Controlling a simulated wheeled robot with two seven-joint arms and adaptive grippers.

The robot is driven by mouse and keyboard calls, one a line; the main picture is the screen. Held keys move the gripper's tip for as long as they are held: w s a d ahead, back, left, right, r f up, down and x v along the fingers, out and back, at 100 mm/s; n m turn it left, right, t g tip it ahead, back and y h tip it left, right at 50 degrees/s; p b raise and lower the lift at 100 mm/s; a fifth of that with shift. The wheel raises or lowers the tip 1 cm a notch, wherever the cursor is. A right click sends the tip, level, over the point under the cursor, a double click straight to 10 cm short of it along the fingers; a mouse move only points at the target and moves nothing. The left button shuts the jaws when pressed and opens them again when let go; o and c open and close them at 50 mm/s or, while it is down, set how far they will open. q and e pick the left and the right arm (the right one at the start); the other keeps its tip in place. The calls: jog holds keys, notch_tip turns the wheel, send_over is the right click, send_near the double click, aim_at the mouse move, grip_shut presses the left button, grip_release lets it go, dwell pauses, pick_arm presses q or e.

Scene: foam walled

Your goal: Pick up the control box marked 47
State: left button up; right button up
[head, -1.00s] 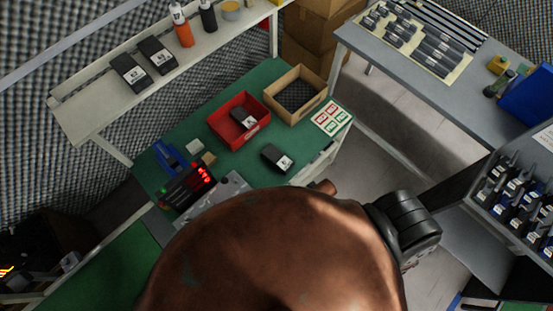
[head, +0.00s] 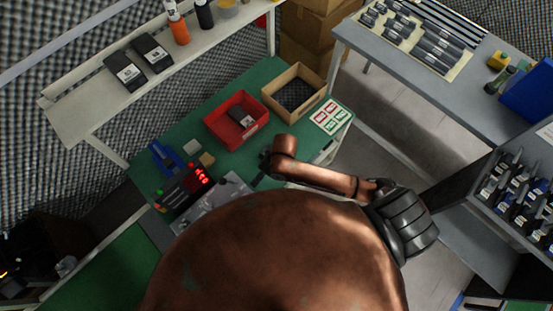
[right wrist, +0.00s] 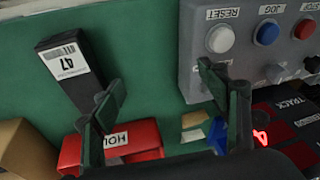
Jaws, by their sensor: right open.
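The control box marked 47 (right wrist: 72,75) is black with a white label. It lies on the green bench top at the left of the right wrist view, with its lower end close to one finger. My right gripper (right wrist: 160,88) is open and empty over the bench, with the box left of the space between its fingers; whether finger and box touch, I cannot tell. In the head view my right gripper (head: 264,170) is over the bench, and the arm hides the box. My left gripper is not in view.
A grey button panel (right wrist: 250,45) lies on the other side of the fingers. A red bin (head: 215,127) holding a dark box and a cardboard tray (head: 317,102) stand behind. A red-lit display (head: 185,188) is at left. Two black boxes lie on the shelf (head: 75,115).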

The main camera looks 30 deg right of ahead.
jog(key=w+d+h, duration=0.1)
jog(key=w+d, duration=0.1)
jog(key=d, duration=0.1)
jog(key=w+d+f+g+h, duration=0.1)
jog(key=w+d, duration=0.1)
jog(key=d, duration=0.1)
jog(key=w+d+m+h, duration=0.1)
jog(key=w+d, duration=0.1)
jog(key=d, duration=0.1)
jog(key=shift+w+f+g, duration=0.35)
jog(key=shift+f+g, duration=0.05)
jog(key=shift+d+f, duration=0.15)
jog(key=shift+d, duration=0.15)
jog(key=f, duration=0.2)
jog(key=f+b, duration=0.1)
jog(key=f, duration=0.4)
jog(key=shift+w+d+f+b, duration=0.2)
jog(key=shift+w+f+b, duration=0.05)
jog(key=shift+w+b, duration=0.15)
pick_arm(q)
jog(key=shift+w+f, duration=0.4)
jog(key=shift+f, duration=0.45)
pick_arm(e)
jog(key=shift+c, duration=0.2)
jog(key=c, duration=1.4)
jog(key=shift+r, duration=0.1)
jog(key=shift+c, duration=0.4)
